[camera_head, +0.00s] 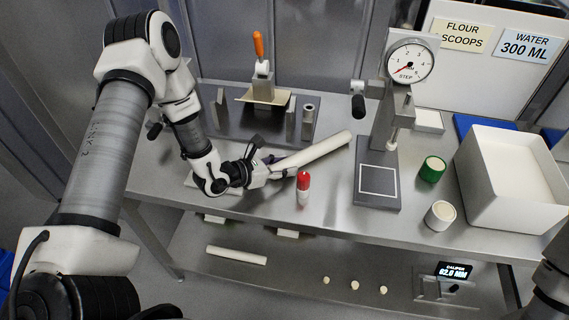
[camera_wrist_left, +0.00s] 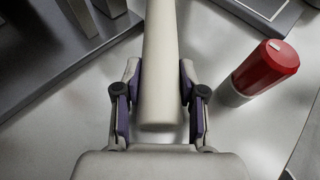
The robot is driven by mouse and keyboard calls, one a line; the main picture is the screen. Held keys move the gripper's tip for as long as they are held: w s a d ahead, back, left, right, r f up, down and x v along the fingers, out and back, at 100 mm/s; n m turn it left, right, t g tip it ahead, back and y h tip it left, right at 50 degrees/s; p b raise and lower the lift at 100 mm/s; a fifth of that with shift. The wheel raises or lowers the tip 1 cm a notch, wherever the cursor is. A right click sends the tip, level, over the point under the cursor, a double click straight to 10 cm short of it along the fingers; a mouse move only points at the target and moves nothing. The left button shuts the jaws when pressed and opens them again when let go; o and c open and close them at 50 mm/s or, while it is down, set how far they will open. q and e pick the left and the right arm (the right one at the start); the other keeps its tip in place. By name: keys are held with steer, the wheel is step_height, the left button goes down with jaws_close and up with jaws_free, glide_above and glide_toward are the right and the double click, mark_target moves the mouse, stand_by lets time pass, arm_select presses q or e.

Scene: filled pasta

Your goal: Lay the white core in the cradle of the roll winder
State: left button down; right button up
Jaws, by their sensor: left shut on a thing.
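The white core (camera_head: 318,149) is a long pale cylinder slanting up to the right in the head view. My left gripper (camera_head: 275,168) is shut on its near-left end. In the left wrist view the core (camera_wrist_left: 160,55) runs away from me between the two purple-padded fingers of my left gripper (camera_wrist_left: 157,95). The roll winder appears to be the dark base (camera_head: 235,126) with upright grey posts (camera_head: 291,118), behind and left of the core. Its cradle cannot be made out clearly. My right gripper is out of view.
A red-and-white marker-like cylinder (camera_head: 303,188) stands close by; its red top shows in the wrist view (camera_wrist_left: 268,68). A white roll (camera_head: 236,255) lies on the lower shelf.

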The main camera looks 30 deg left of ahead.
arm_select(q)
steer(key=shift+a, duration=0.1)
steer(key=c, duration=0.7)
jaws_free()
steer(key=shift+f, duration=0.1)
